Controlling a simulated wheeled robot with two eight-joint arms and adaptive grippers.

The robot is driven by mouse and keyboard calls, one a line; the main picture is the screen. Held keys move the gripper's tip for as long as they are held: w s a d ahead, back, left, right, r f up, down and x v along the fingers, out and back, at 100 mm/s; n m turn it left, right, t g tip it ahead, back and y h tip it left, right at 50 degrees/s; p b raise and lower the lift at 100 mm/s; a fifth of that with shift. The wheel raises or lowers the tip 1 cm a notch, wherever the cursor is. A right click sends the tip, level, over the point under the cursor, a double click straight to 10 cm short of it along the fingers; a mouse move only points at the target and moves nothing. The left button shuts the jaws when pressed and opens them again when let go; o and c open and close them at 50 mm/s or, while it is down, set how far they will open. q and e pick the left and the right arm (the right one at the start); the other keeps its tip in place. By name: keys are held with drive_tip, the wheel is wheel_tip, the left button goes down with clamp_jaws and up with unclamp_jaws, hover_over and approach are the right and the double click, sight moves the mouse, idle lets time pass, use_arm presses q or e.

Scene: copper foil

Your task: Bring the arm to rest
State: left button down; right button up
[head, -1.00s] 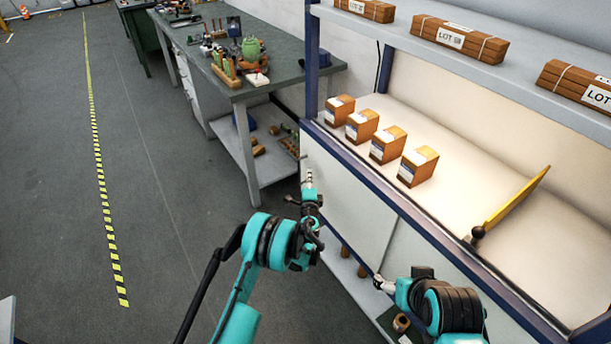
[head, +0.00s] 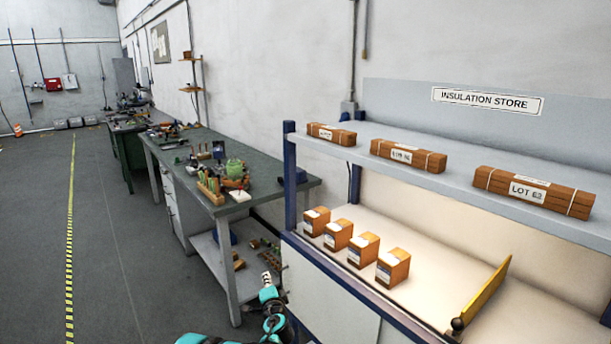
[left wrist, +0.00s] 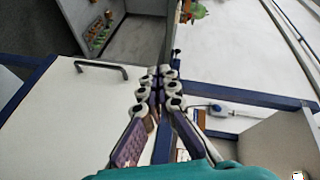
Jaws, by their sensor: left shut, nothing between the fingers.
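My left gripper (head: 267,279) shows at the bottom of the head view, with part of its teal arm below it. It is in front of the blue-edged shelf unit's (head: 320,286) left end. In the left wrist view its fingers (left wrist: 164,80) are together with nothing held between them. My right gripper is outside the head view.
Several brown blocks (head: 365,249) stand in a row on the shelf unit's lower surface, beside a yellow divider (head: 482,297). Banded bundles (head: 408,156) lie on the upper shelf. A cluttered workbench (head: 177,160) stands behind left. The floor (head: 110,270) at left is clear.

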use_arm(q)
drive_tip(key=s+a+r+n+g, duration=0.2)
drive_tip(key=s+a+r+n, duration=0.25)
drive_tip(key=s, duration=0.55)
drive_tip(key=s+a+r+n+g, duration=0.35)
drive_tip(key=s+r, duration=0.25)
drive_tip(key=s, duration=0.4)
drive_tip(key=s+d+f+n+g+h, duration=0.1)
drive_tip(key=s+f+h, duration=0.1)
drive_tip(key=s, duration=1.1)
drive_tip(key=s+d+f+n+g+h, duration=0.2)
drive_tip(key=s+f, duration=0.2)
drive_tip(key=s, duration=0.9)
drive_tip(key=shift+s+f+n, duration=0.2)
drive_tip(key=shift+s+n, duration=0.1)
drive_tip(key=shift+s, duration=0.05)
